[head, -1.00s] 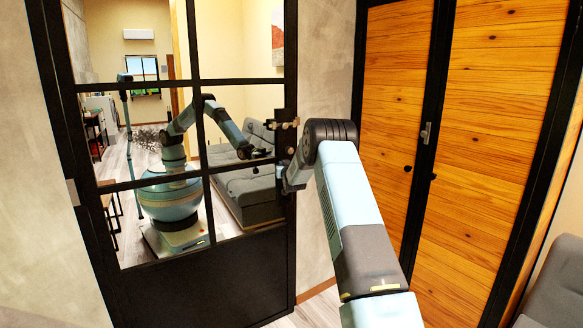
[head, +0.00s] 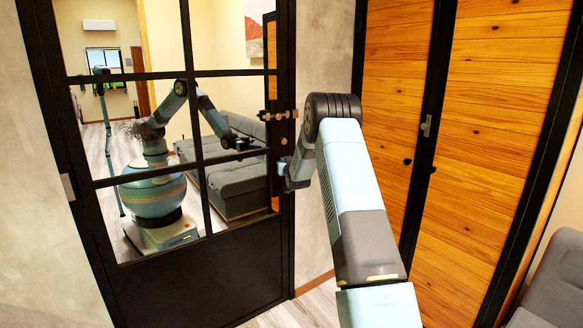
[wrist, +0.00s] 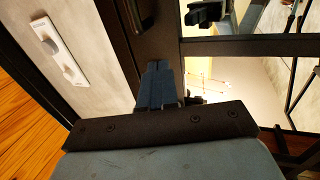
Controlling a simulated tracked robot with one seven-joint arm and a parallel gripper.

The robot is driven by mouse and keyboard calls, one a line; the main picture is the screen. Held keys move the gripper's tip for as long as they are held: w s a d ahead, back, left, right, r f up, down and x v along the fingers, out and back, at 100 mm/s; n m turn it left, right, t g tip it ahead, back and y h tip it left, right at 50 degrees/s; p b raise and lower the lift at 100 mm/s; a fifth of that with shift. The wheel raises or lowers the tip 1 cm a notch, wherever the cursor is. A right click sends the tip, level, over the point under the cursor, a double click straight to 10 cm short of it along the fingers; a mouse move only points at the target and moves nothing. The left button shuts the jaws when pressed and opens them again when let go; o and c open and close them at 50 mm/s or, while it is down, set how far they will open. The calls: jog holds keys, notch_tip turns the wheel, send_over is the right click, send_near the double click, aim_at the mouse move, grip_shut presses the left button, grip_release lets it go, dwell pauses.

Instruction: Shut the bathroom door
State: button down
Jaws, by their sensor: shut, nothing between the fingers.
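The bathroom door (head: 190,285) is a black-framed door with mirror-like panes, filling the left half of the head view. A hinge shows on its left side; a latch or handle (head: 279,115) shows at its right edge. My gripper (head: 288,178) is at that right edge, below the latch, partly hidden by my arm. In the wrist view my gripper (wrist: 160,72) is shut and empty, its fingertips close to the dark door frame strip (wrist: 150,35). Contact cannot be told. Whether the door is fully seated in its frame cannot be told.
Orange wooden doors with black frames (head: 480,140) stand to the right. A grey sofa (head: 552,290) is at the lower right. A white switch plate (wrist: 58,50) is on the wall. Pale floor (head: 300,312) shows below the door. The panes reflect the room and my body.

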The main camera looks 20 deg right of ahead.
jog(key=s+d, duration=0.1)
jog(key=s, duration=0.5)
jog(key=shift+s, duration=0.2)
jog(key=shift+r, duration=0.1)
jog(key=s+a+r+g, duration=0.3)
jog(key=s+a+r, duration=0.3)
jog(key=s+r, duration=0.4)
jog(key=s+a+r+g, duration=0.3)
jog(key=s+a+r, duration=0.3)
jog(key=s+r, duration=0.5)
jog(key=s+a+f+g, duration=0.1)
jog(key=s+a+g, duration=0.1)
jog(key=s, duration=1.1)
jog(key=s+a+f+g+y, duration=0.1)
jog(key=s+a+f+g, duration=0.1)
jog(key=s, duration=1.2)
jog(key=s+a+f+n+g, duration=0.1)
jog(key=s+a, duration=0.3)
jog(key=s, duration=1)
jog(key=shift+s+a+f+g+y, duration=0.3)
jog(key=shift+f+g+y, duration=0.15)
jog(key=shift+g, duration=0.25)
jog(key=c, duration=1.8)
grip_release()
jog(key=shift+w, duration=0.1)
